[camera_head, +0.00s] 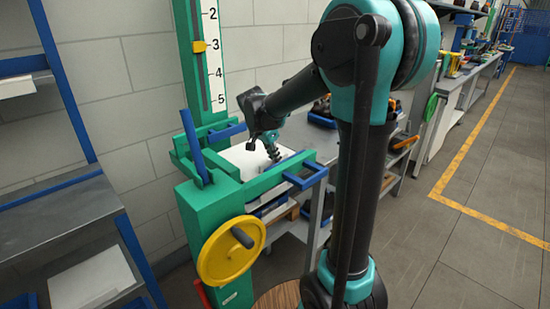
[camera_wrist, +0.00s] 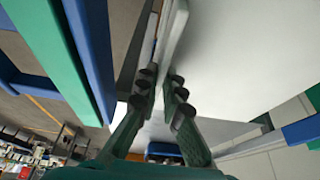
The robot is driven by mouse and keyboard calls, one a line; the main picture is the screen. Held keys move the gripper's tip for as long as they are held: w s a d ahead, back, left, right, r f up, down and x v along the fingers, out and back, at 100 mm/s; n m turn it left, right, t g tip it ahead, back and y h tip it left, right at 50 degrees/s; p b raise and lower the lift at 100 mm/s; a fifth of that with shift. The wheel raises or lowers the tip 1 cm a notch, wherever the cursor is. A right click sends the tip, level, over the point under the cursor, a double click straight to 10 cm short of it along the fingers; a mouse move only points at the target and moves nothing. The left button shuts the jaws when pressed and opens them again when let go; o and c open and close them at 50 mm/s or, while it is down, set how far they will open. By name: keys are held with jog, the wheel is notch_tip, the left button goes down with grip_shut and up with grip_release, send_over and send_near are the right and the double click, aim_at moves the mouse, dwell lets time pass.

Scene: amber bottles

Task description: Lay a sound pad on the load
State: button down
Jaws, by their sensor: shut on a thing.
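A white flat pad (camera_head: 240,158) is inside the green and blue frame of a press-like stand. My gripper (camera_head: 271,150) is at its right side, partly hidden by my arm. In the wrist view my gripper (camera_wrist: 163,88) has its two ribbed fingers closed on the edge of the pad (camera_wrist: 235,60), whose pale face fills the upper right. I cannot tell whether the pad touches anything beneath. The load cannot be clearly made out. Another white pad (camera_head: 92,280) lies on the lower shelf at left.
The green stand (camera_head: 215,205) has a numbered scale (camera_head: 213,55), a yellow handwheel (camera_head: 231,251) and blue bars (camera_head: 305,176) close around my gripper. A grey shelf rack (camera_head: 60,215) stands at left. The floor (camera_head: 480,180) at right is clear.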

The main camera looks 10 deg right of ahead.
jog(key=shift+f, duration=0.85)
jog(key=c, duration=1.6)
grip_release()
